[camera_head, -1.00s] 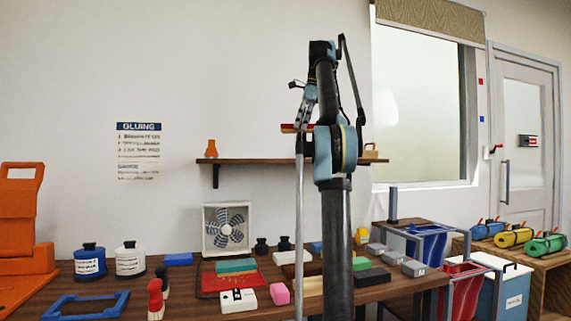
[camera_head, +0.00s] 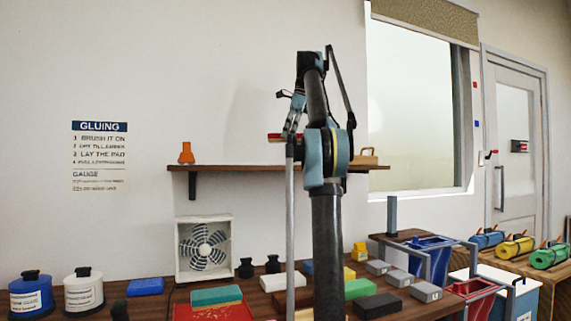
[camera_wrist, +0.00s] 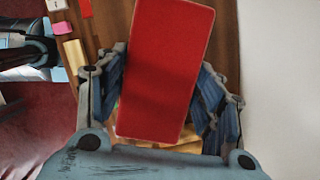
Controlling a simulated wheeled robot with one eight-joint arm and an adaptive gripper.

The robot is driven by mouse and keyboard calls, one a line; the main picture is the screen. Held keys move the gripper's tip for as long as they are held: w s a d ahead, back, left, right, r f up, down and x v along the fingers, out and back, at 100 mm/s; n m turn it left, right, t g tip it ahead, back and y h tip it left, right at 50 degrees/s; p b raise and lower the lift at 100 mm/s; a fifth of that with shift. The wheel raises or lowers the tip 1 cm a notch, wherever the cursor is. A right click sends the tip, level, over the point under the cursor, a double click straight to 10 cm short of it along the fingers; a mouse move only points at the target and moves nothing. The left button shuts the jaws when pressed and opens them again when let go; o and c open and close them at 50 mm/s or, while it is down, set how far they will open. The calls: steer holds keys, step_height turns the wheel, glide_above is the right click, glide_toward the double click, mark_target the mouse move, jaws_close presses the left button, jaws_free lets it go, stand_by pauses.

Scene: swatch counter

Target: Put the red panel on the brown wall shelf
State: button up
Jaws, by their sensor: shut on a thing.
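The red panel (camera_wrist: 165,70) is a flat rectangular block between the two fingers of my gripper (camera_wrist: 163,90) in the wrist view. The gripper is shut on it, and its far end reaches past the fingertips. In the head view only a thin red edge of the panel (camera_head: 274,136) shows left of my arm, above the line of the shelf. The brown wall shelf (camera_head: 235,168) runs along the wall, its middle hidden behind my arm. I cannot tell whether the panel touches the shelf.
An orange bottle (camera_head: 186,153) stands at the shelf's left end, and a tan handled thing (camera_head: 364,158) at its right. Below, the counter holds a fan (camera_head: 204,248), several coloured blocks and bottles. The shelf's left half is otherwise clear.

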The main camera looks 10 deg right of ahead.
steer(key=x, duration=0.3)
steer(key=shift+s+d+f, duration=0.1)
steer(key=shift+f, duration=2.75)
steer(key=o, duration=1.1)
steer(key=shift+f, duration=0.1)
steer(key=v, duration=1.1)
steer(key=shift+d+r, duration=0.1)
steer(key=shift+r, duration=0.45)
steer(key=shift+s, duration=0.1)
